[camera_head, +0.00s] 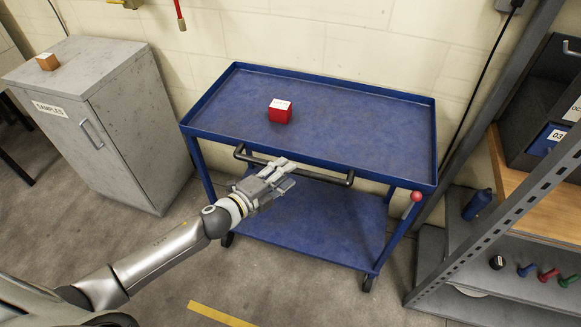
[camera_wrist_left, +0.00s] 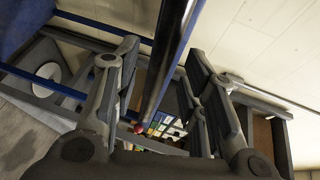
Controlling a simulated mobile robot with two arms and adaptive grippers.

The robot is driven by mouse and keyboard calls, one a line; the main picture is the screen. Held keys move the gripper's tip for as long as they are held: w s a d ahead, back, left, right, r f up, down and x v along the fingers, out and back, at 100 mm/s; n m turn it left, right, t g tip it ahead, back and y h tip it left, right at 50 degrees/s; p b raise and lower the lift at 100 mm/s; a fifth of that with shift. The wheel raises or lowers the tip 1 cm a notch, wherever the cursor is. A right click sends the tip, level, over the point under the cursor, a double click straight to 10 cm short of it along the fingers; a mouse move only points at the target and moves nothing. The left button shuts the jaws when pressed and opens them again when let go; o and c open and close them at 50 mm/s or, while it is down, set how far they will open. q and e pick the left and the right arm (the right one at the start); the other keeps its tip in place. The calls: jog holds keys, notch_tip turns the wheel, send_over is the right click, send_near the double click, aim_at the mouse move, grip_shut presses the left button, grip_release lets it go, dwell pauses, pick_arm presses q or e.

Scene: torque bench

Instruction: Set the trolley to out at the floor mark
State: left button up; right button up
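The blue trolley (camera_head: 365,115) stands against the wall with a dark handle bar (camera_head: 325,175) along its front. A red block with a white top (camera_head: 280,112) sits on its upper tray. My left gripper (camera_head: 284,178) is at the handle's middle. In the left wrist view its fingers (camera_wrist_left: 162,62) are apart, with the dark handle bar (camera_wrist_left: 172,50) running between them and gaps showing beside it. A yellow floor mark (camera_head: 218,315) lies on the floor in front of the trolley, partly cut off by the frame's lower edge. My right gripper is not in view.
A grey cabinet (camera_head: 125,125) with a small wooden block (camera_head: 47,61) on top stands left of the trolley. A grey metal rack (camera_head: 480,235) with bins stands close on the right. A red knob (camera_head: 416,196) is at the trolley's right front corner. The floor in front is clear.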

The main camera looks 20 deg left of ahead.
pick_arm(q)
jog(key=shift+x, duration=1.55)
grip_shut()
